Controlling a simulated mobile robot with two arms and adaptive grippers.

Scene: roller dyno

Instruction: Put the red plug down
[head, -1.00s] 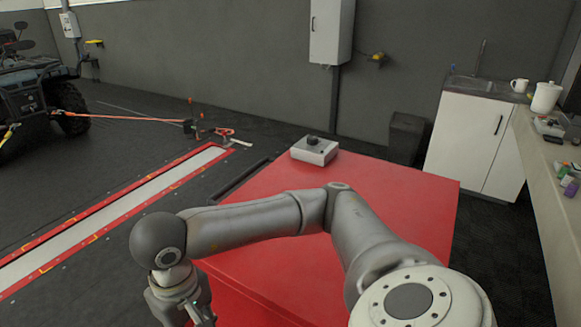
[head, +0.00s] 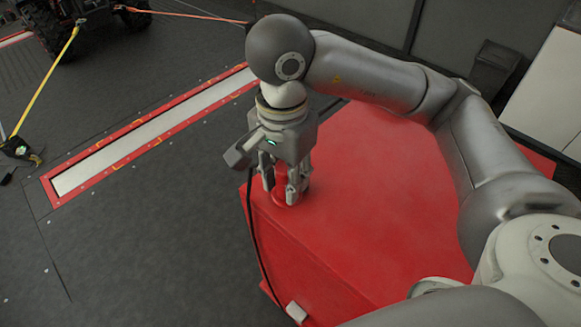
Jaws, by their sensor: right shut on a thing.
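My right gripper (head: 286,184) points down over the near left corner of the red cabinet top (head: 350,240). Its fingers are shut on the red plug (head: 289,198), which shows as a short red round piece between and just below the fingertips. The plug is upright at the cabinet top; I cannot tell whether it touches the surface, since red lies against red. My left gripper is not in view.
A black cable (head: 254,240) hangs beside the right gripper down to a small white block (head: 296,312) at the cabinet's near side. The cabinet top is clear right of the plug. A red-framed floor strip (head: 150,130) and yellow strap (head: 45,80) lie left.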

